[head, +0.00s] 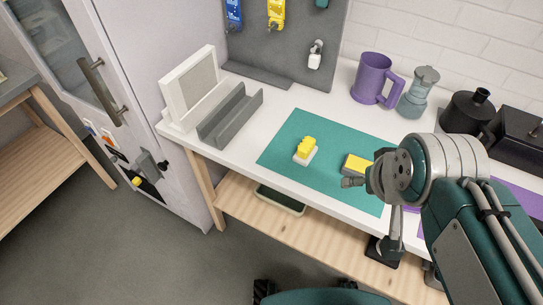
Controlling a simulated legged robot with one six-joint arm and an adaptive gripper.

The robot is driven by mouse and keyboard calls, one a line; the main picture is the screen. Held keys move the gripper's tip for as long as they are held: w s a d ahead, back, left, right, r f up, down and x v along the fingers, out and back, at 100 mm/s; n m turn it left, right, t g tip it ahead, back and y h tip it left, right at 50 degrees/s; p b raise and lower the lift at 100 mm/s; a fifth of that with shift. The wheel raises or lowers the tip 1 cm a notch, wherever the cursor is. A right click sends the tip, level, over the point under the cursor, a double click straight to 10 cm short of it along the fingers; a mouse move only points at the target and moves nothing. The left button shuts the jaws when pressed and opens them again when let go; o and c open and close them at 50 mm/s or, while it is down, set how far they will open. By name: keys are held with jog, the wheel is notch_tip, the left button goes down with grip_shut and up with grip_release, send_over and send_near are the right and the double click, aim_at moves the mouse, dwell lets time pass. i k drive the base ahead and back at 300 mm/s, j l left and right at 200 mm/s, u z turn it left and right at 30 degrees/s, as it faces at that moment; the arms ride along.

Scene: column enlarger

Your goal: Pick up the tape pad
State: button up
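Two small items with yellow tops lie on the teal mat (285,135). One is a yellow block on a pale base (306,151), near the mat's middle. The other is a flat yellow pad with dark sides (356,165), to the right and close to my arm. I cannot tell for sure which is the tape pad. The end of my arm with my gripper (390,185) is over the right part of the mat and the table's front edge. It appears just right of the flat yellow pad. The arm hides part of the mat, and the fingers cannot be made out clearly.
A purple mug (371,80), a grey-green pot (418,92) and a black canister (465,112) stand along the back. A grey trough (231,116) and a white framed panel (190,83) stand at the left. A grey pegboard (290,45) rises behind. The mat's left part is clear.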

aim_at(307, 149)
jog(key=u, duration=0.35)
jog(key=z, duration=1.8)
jog(key=u, duration=1.8)
jog(key=i+j, duration=0.15)
jog(key=j, duration=0.15)
jog(key=i+j+z, duration=0.1)
jog(key=j, duration=0.25)
jog(key=i+l, duration=0.05)
jog(key=i, duration=0.05)
